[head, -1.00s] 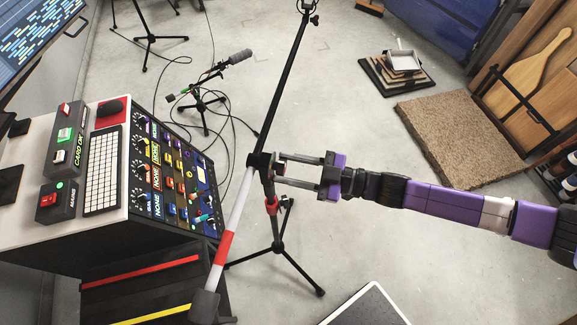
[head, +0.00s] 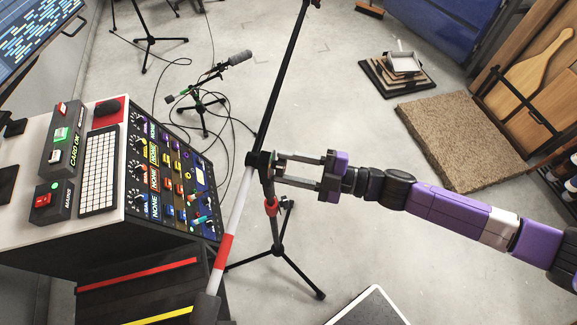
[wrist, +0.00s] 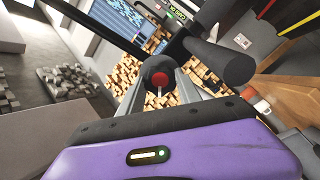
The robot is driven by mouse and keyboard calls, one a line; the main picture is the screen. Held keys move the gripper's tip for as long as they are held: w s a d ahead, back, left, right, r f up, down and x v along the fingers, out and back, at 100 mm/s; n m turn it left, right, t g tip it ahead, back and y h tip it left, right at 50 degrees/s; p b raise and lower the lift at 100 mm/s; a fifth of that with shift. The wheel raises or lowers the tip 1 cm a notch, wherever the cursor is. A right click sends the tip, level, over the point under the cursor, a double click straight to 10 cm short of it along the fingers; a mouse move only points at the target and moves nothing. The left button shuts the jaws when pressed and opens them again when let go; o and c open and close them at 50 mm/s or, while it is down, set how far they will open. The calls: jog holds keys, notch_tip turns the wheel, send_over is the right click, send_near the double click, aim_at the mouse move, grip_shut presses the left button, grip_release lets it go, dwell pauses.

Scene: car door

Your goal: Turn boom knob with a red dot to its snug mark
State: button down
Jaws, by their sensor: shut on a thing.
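The boom knob (wrist: 160,79) is dark and round with a red dot on its face. A small pale pointer shows just below the dot in the wrist view. My gripper (head: 279,168) reaches in from the right at the clutch of the boom stand (head: 275,232), and its fingers are shut on the knob. The fingers also show on either side of the knob in the wrist view (wrist: 162,84). The boom (head: 226,243) runs diagonally through the clutch, with a red-and-white lower part. In the head view the knob is mostly hidden between the fingers. I cannot make out the snug mark.
A mixer desk (head: 168,185) with a keyboard (head: 99,171) and button boxes stands at the left. A smaller microphone stand (head: 202,103) with cables on the floor is behind the boom. A brown mat (head: 460,140) lies at the right. The floor around the tripod is mostly clear.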

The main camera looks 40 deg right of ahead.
jog(key=shift+n, duration=0.3)
jog(key=c, duration=0.8)
grip_release()
jog(key=shift+c, duration=0.2)
jog(key=shift+d, duration=0.1)
jog(key=b+v, duration=0.2)
jog(key=v, duration=0.5)
jog(key=shift+f, duration=0.1)
jog(key=shift+s+d, duration=0.2)
jog(key=shift+s, duration=0.15)
